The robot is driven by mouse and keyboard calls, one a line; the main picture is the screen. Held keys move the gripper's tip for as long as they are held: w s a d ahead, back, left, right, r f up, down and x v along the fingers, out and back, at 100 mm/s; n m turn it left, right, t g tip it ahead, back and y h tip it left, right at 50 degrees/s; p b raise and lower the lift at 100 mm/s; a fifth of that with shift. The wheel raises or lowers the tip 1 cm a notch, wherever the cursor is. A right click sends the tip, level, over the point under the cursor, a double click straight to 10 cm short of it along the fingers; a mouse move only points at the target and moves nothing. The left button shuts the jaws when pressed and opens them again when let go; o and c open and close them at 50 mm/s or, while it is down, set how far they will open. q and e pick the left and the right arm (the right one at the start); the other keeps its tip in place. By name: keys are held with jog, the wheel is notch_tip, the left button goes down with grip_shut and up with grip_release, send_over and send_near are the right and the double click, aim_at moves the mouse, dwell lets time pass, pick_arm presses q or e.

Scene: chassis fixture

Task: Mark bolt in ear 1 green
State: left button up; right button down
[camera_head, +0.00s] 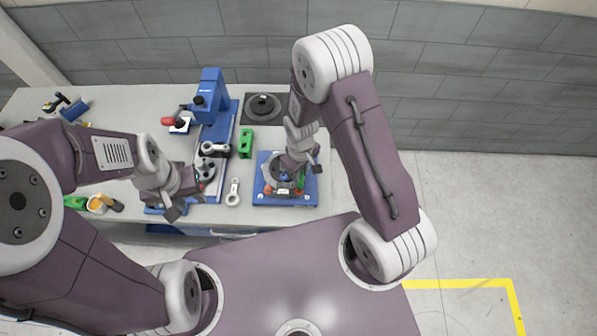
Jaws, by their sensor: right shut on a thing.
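The chassis part (272,188), dark with orange-red spots low on it, sits on a blue fixture plate (262,200) at the table's right front. My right gripper (299,170) reaches down over its right side and is shut on a small green item (301,182), perhaps a marker. Whether its tip touches a bolt is too small to tell. The ears and bolts cannot be told apart, partly hidden by the gripper. My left gripper (176,208) is low over the table's front edge, left of the fixture. Its jaw opening is unclear.
A blue press-like device (211,95) stands behind on a blue base. Green and orange items (97,204) lie front left. The table's right end is clear.

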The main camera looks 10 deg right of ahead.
jog(key=shift+a+f, duration=0.1)
jog(key=shift+a, duration=0.35)
dwell(0.4)
notch_tip(320, 180, up, 6)
jog(key=p, duration=0.5)
jog(key=shift+w, duration=0.1)
